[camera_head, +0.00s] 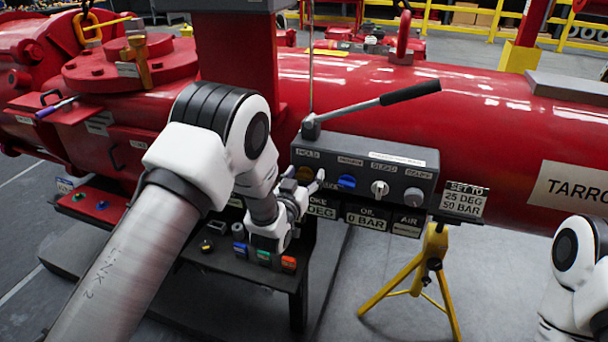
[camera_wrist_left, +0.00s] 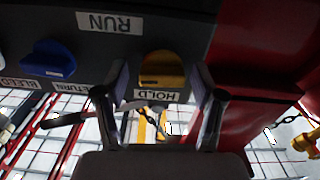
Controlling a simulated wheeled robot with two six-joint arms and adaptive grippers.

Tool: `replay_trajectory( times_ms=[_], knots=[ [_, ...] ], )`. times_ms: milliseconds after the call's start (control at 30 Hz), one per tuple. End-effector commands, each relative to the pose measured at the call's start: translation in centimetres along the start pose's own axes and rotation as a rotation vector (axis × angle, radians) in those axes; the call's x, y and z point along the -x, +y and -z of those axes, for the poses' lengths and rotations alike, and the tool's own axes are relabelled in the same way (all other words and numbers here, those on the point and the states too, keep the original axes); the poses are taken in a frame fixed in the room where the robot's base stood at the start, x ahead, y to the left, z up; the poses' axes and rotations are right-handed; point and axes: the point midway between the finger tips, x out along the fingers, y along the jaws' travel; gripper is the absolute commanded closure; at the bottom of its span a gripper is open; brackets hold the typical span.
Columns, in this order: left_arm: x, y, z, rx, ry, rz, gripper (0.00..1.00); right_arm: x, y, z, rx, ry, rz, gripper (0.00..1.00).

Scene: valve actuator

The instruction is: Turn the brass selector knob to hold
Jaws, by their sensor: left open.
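The grey control box (camera_head: 362,158) hangs on the front of the red pipe. Its brass selector knob (camera_head: 304,172) is at the left end, partly hidden by my left gripper (camera_head: 306,184). In the left wrist view the brass knob (camera_wrist_left: 161,69) lies between the two open fingers of my left gripper (camera_wrist_left: 162,92), with a gap on both sides. The HOLD label (camera_wrist_left: 157,95) and RUN label (camera_wrist_left: 109,23) appear upside down there.
A blue knob (camera_head: 347,182), a silver knob (camera_head: 380,188) and a grey knob (camera_head: 413,196) sit to the right on the box. A black-handled lever (camera_head: 380,101) rises above it. A yellow stand (camera_head: 430,262) is below. A dark bench (camera_head: 225,259) is below left.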

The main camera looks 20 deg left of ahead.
Motion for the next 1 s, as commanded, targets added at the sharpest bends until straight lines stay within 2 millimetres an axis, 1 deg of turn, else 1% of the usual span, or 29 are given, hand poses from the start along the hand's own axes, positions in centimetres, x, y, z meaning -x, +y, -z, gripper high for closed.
replay_trajectory(
  times_ms=[100, 167, 200, 267, 300, 667, 867, 1000],
  knots=[
    [0.0, 0.0, -0.1, 0.0, -0.001, 0.0, 0.31, 0.0, 0.0, 0.0, 0.0, 0.0, 0.0, 0.47],
    [0.0, 0.0, -0.1, 0.0, -0.001, 0.0, 0.53, 0.0, 0.0, 0.0, 0.0, 0.0, 0.0, 0.47],
    [0.0, 0.0, -0.1, 0.0, -0.001, 0.0, 0.67, 0.0, 0.0, 0.0, 0.0, 0.0, 0.0, 0.47],
    [0.1, 0.0, -0.1, 0.0, -0.001, 0.001, 0.88, 0.0, 0.0, 0.0, 0.0, 0.0, 0.0, 0.47],
    [0.1, 0.0, 0.0, 0.001, 0.0, 0.001, 0.92, 0.0, 0.0, 0.0, 0.0, 0.0, 0.0, 0.47],
    [0.1, -0.1, -0.1, 0.028, 0.001, 0.0, 0.92, -0.2, 0.0, 0.0, 0.0, 0.0, 0.0, 0.47],
    [0.0, -0.1, -0.1, 0.111, 0.002, 0.0, 0.92, -0.6, 0.0, 0.0, 0.0, 0.0, 0.0, 0.47],
    [0.0, -0.1, -0.1, 0.207, 0.002, 0.0, 0.92, -1.0, 0.0, 0.0, 0.0, 0.0, 0.0, 0.47]
  ],
)
